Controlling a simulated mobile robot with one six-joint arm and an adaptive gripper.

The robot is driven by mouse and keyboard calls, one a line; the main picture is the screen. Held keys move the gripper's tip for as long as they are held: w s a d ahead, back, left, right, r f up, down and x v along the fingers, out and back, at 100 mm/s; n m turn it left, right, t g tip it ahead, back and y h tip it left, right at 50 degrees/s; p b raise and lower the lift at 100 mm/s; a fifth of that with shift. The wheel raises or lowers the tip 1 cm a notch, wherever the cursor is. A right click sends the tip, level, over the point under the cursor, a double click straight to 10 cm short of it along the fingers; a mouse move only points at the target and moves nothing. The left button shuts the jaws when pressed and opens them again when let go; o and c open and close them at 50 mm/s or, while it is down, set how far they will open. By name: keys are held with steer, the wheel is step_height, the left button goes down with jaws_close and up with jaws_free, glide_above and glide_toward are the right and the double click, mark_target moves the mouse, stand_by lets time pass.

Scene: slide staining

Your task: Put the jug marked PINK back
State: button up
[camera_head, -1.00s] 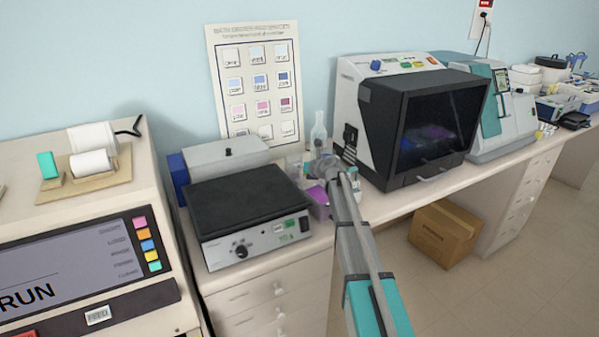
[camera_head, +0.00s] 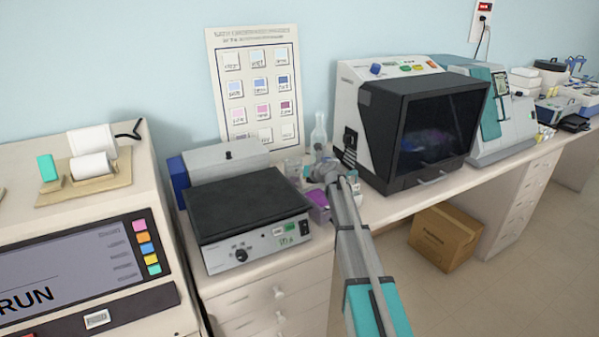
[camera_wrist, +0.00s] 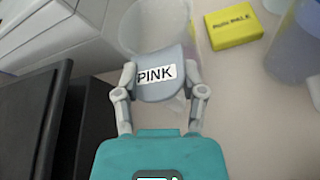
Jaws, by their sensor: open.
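The jug marked PINK (camera_wrist: 156,72) shows in the wrist view. It has a clear, pale body and a grey tab with a white PINK label facing me. My gripper (camera_wrist: 161,84) is open, with one finger on each side of the grey tab. I cannot tell whether the fingers touch it. The jug seems to stand on the pale bench top, though its base is partly hidden behind the tab. In the head view my gripper end is over the bench between the hotplate and the dark-fronted machine, and my arm hides the jug there.
A yellow box (camera_wrist: 234,26) lies right of the jug, with a bluish clear vessel (camera_wrist: 297,45) farther right. In the head view, the hotplate (camera_head: 247,205) is left of my arm, a purple box (camera_head: 318,207) beside it. The dark-fronted machine (camera_head: 425,130) stands right.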

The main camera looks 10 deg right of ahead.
steer(key=shift+r, duration=0.1)
steer(key=p+v, duration=0.4)
steer(key=v, duration=0.8)
